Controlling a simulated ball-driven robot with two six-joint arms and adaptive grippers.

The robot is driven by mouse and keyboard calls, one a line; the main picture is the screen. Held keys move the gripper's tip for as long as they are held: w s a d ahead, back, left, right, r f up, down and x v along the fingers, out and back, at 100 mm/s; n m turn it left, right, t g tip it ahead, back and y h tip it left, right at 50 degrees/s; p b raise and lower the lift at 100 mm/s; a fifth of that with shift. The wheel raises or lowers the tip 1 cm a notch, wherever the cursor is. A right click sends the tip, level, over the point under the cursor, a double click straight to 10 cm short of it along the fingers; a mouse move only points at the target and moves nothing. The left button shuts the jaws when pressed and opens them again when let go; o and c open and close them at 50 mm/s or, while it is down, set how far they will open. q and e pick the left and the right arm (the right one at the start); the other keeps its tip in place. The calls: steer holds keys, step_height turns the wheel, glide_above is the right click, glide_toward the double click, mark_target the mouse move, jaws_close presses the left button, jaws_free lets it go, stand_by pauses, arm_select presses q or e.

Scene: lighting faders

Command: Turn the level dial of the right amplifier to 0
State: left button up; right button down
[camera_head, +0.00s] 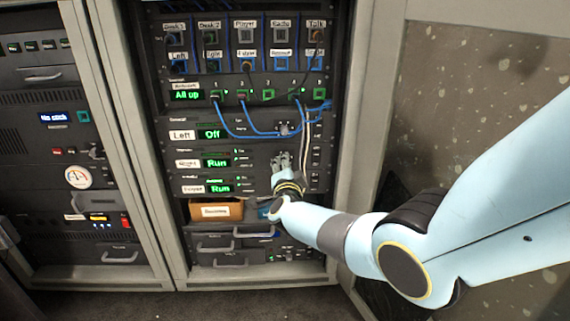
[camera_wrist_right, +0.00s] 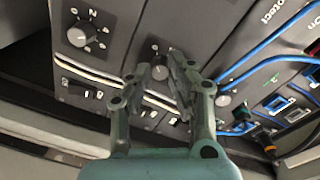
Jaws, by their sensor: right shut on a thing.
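The right amplifier (camera_head: 190,163) is the middle of three stacked dark units in the head view. It has a white "Right" label and a green "Run" display (camera_head: 217,163). My right gripper (camera_head: 281,160) is at the right part of its panel and hides its dial there. In the right wrist view the level dial (camera_wrist_right: 158,72) is a dark grey knob between the fingertips. My right gripper (camera_wrist_right: 160,76) is shut on this knob. The fingers cover much of its scale, so I cannot read its setting. My left gripper is not in view.
The left amplifier (camera_head: 181,134) above shows "Off" and has its own knob (camera_head: 284,128). Another unit below shows "Run"; its knob (camera_wrist_right: 80,37) is visible in the wrist view. Blue cables (camera_head: 250,134) hang just above. White cables run beside the knobs. An orange-brown box (camera_head: 216,211) sits lower.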

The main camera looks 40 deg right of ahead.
stand_by(0.4)
steer(key=c, duration=1.2)
jaws_free()
steer(key=shift+w+a, duration=0.1)
steer(key=v, duration=1.2)
